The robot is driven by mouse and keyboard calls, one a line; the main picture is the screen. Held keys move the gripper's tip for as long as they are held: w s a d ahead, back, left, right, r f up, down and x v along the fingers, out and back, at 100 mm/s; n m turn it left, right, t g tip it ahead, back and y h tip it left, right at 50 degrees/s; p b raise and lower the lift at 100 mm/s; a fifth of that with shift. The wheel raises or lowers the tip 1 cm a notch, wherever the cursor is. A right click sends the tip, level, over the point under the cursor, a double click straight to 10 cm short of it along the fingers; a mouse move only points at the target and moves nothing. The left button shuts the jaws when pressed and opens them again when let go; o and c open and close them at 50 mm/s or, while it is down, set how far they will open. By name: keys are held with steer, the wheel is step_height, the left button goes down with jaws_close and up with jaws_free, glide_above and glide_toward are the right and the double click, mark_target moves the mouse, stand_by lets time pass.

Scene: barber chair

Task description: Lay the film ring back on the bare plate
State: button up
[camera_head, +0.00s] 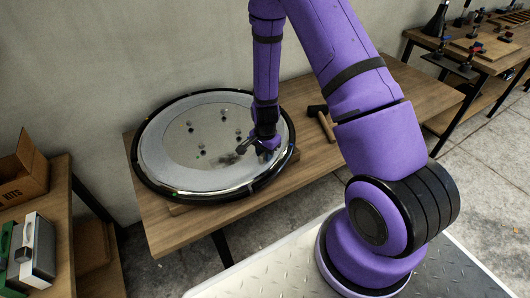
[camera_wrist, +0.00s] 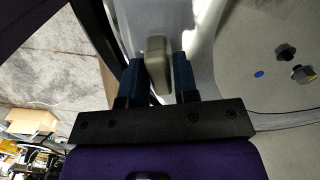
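A large round plate with a black rim (camera_head: 137,160) lies on the wooden table. A pale grey ring, which looks like the film ring (camera_head: 160,165), lies within the rim around a darker grey middle. I cannot tell whether the ring rests flat on the plate or is slightly raised. My gripper (camera_head: 268,146) is low over the right side of the plate. In the wrist view, its blue fingers (camera_wrist: 158,75) stand on both sides of a beige-grey tab (camera_wrist: 157,62) and look closed on it. The tab seems to belong to the ring; its join is hidden.
Several small knobs (camera_head: 223,113) stand in the middle of the plate, with a dark smudge near my gripper. A hammer (camera_head: 322,122) lies on the table (camera_head: 400,92) right of the plate. A side table with boxes (camera_head: 35,245) is at left. A wall stands behind.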

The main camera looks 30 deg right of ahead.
steer(key=shift+o, duration=1)
steer(key=s+a+r+n+t, duration=0.1)
steer(key=s+r+n, duration=0.1)
steer(key=r, duration=1)
steer(key=s+a+r+n+t, duration=0.1)
steer(key=s+r+n, duration=0.2)
steer(key=r, duration=0.9)
steer(key=s+a+r+n+t, duration=0.1)
steer(key=s+r+n, duration=0.1)
steer(key=r, duration=1)
steer(key=s+r+n+t, duration=0.1)
steer(key=s+r+n, duration=0.2)
steer(key=s+r, duration=0.3)
steer(key=s+r+n+t, duration=0.1)
steer(key=s+r+n, duration=0.2)
steer(key=s, duration=0.8)
steer(key=shift+s+r+n, duration=0.2)
steer(key=shift+r+n, duration=0.1)
steer(key=shift+r, duration=1.05)
